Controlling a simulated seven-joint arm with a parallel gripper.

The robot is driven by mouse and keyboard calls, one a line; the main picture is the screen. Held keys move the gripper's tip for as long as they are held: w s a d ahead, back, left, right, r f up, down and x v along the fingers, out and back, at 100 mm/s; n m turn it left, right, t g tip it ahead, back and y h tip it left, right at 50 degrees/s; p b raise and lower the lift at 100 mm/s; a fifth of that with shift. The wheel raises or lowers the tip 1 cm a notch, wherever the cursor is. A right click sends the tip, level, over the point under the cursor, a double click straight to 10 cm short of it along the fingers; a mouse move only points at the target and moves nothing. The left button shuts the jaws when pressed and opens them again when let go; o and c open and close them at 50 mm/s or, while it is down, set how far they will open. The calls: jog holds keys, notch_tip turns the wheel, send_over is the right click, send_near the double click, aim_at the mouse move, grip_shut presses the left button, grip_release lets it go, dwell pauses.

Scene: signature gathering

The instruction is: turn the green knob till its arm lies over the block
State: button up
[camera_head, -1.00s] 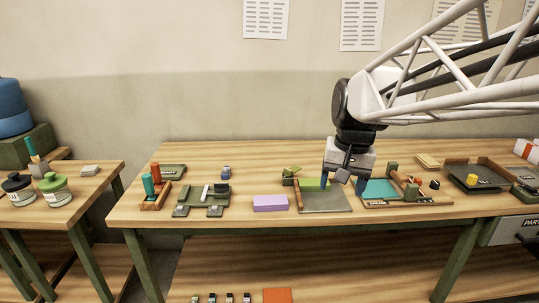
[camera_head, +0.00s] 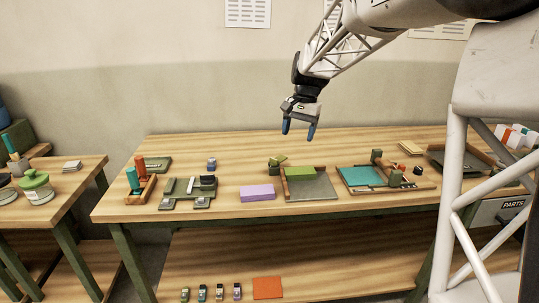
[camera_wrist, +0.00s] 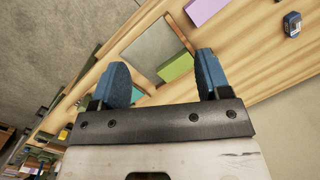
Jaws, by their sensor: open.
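A flat lime-green block (camera_head: 300,172) lies at the tray's back edge and also shows in the wrist view (camera_wrist: 175,67). My gripper (camera_head: 299,129) is open and empty in the air, above and slightly right of the knob, touching nothing. Its blue fingers (camera_wrist: 162,80) are spread apart in the wrist view, where I cannot make out the knob.
The grey tray (camera_head: 313,188) has a brown left rim. A purple block (camera_head: 258,193) lies left of it, a teal board (camera_head: 361,176) right. Bare wood shows along the table's back.

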jog(key=w+a+f+m+g, duration=0.1)
jog(key=w+f, duration=0.2)
jog(key=w, duration=0.4)
jog(key=w+f+m, duration=0.1)
jog(key=w+f, duration=0.2)
jog(key=w, duration=0.4)
jog(key=m+g+y, duration=0.1)
send_over(279, 159)
notch_tip(279, 159, down, 9)
jog(key=shift+r, duration=0.1)
jog(key=shift+x, duration=3.9)
jog(key=shift+a, duration=0.15)
jog(key=shift+c, duration=0.4)
jog(key=c, duration=1.2)
